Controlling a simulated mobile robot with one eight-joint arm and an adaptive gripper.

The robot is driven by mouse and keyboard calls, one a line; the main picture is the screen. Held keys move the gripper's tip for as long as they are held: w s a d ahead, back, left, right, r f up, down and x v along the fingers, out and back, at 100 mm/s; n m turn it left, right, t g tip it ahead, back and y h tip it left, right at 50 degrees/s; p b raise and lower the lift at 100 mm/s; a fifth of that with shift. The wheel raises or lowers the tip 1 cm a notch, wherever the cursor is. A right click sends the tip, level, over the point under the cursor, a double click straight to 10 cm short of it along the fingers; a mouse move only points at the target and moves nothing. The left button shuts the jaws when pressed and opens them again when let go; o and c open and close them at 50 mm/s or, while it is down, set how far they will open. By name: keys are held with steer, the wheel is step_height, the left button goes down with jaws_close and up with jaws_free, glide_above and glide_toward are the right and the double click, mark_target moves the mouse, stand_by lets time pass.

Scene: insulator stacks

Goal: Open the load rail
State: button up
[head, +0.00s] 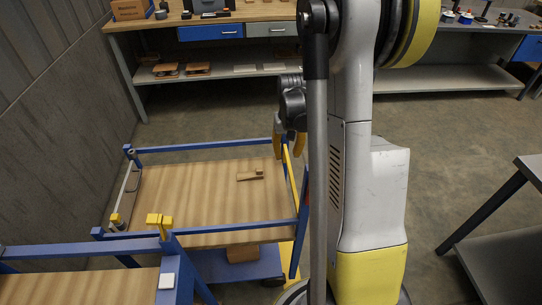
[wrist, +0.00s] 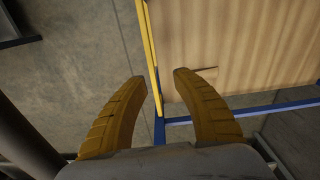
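A yellow rail (head: 290,174), which looks like the load rail, runs along the right side of a blue-framed cart with a wooden deck (head: 200,195). It lies across that side, between blue corner posts. In the wrist view the yellow rail (wrist: 150,50) runs up from a blue corner. My gripper (head: 288,155) is above the rail's far end, fingers pointing down. In the wrist view my gripper (wrist: 160,75) is open and empty, with the rail showing between the fingertips. Whether they touch it cannot be told. My arm hides part of the cart's right side.
A small wooden piece (head: 250,175) lies on the deck. A workbench (head: 240,15) is behind, a dark table (head: 505,240) at right. Floor between is clear.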

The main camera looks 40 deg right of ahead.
mark_target(292, 177)
steer(key=shift+m+g, duration=0.3)
steer(key=f, duration=0.1)
steer(key=d+f, duration=0.2)
steer(key=f, duration=0.1)
steer(key=shift+s+d, duration=0.25)
steer(key=shift+s, duration=0.15)
step_height(292, 177, down, 10)
steer(key=b, duration=0.4)
steer(key=shift+f+b, duration=0.15)
steer(key=shift+b, duration=0.2)
steer(key=shift+c, duration=0.5)
jaws_close()
